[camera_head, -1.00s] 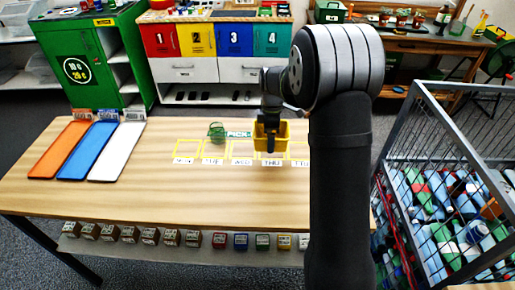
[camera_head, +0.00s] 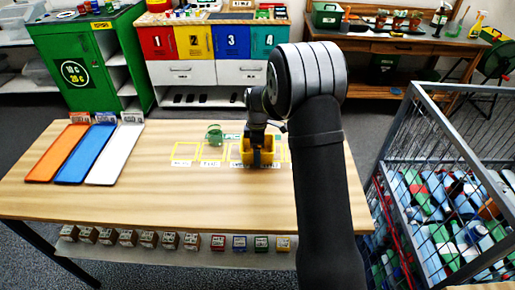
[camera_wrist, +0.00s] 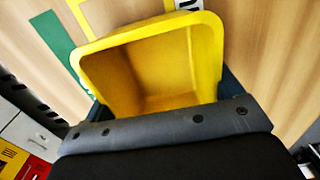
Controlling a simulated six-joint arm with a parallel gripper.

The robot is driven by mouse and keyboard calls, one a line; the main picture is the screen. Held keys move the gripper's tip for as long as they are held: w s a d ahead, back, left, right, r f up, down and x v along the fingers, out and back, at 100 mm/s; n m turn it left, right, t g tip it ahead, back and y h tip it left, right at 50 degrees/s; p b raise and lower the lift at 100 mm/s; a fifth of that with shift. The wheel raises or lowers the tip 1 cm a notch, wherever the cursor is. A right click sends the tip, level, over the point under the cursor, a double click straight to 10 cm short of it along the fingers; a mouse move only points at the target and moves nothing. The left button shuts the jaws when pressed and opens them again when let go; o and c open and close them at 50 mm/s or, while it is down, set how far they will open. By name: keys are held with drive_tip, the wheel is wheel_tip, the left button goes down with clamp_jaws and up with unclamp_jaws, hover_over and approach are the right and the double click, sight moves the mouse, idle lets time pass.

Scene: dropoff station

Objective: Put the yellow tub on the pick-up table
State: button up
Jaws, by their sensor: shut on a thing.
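The yellow tub (camera_head: 268,146) is in my gripper (camera_head: 258,158), over the back right part of the wooden pick-up table (camera_head: 150,205). The tub's open inside shows large in the wrist view (camera_wrist: 150,60), empty, with the wood and a green strip behind it. My gripper is shut on the tub. The tub covers part of the marked yellow squares. I cannot tell whether it touches the tabletop.
Orange (camera_head: 57,153), blue (camera_head: 86,153) and white (camera_head: 115,155) trays lie at the table's left. A metal cage of bottles (camera_head: 440,200) stands right. The table's front middle is clear.

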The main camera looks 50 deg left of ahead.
drive_tip(key=o, duration=0.8)
wheel_tip(320, 180, up, 12)
drive_tip(key=shift+r, duration=0.1)
wheel_tip(320, 180, down, 12)
drive_tip(key=shift+f, duration=0.1)
drive_tip(key=shift+a+r, duration=0.1)
drive_tip(key=shift+r, duration=1.8)
